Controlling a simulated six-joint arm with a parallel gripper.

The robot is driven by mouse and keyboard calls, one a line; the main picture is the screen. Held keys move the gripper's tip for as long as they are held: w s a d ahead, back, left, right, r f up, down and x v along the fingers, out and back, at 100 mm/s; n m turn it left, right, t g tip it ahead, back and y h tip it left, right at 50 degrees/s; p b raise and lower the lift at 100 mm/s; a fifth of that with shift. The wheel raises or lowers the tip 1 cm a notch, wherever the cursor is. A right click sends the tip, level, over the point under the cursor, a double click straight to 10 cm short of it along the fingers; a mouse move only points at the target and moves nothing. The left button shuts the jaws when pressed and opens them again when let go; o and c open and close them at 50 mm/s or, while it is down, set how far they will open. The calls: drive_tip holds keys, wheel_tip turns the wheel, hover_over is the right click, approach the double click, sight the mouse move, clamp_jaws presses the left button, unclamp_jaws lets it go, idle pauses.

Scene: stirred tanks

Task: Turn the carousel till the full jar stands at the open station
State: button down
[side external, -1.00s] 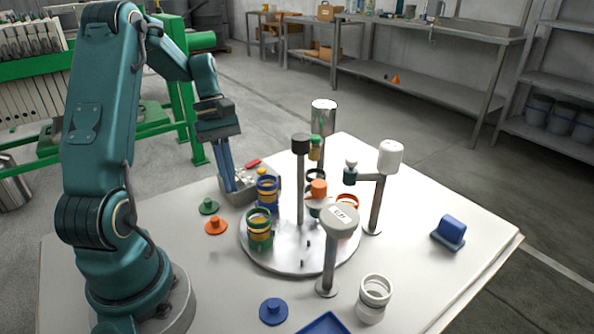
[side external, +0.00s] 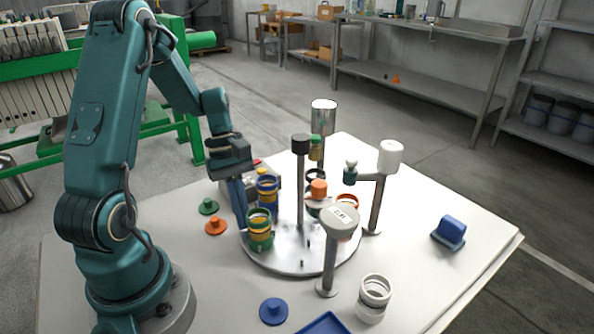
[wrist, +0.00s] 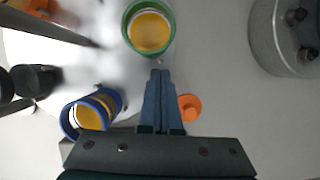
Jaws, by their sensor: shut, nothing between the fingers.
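The carousel (side external: 287,262) is a round silver disc with a black-capped centre post (side external: 300,185). A green-rimmed jar (side external: 260,238) with yellow contents stands at its front left; it also shows in the wrist view (wrist: 150,30). A blue jar (side external: 267,190), also showing yellow inside, stands behind it and appears in the wrist view (wrist: 91,113). Other jars at the back and right are partly hidden. My gripper (side external: 243,228) is shut and empty, fingers pointing down at the disc's left edge, just beside the green jar. I cannot tell whether it touches. Which station is open is unclear.
White-headed posts (side external: 343,222) (side external: 390,158) and a silver cylinder (side external: 323,118) surround the disc. Green (side external: 208,206), orange (side external: 216,225) and blue (side external: 273,311) lids lie on the table. A white jar (side external: 374,300) stands in front. A blue block (side external: 449,233) sits right, with free table around it.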

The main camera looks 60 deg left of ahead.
drive_tip(key=shift+s+d+n, duration=0.15)
drive_tip(key=shift+d+n, duration=0.15)
drive_tip(key=shift+d, duration=0.4)
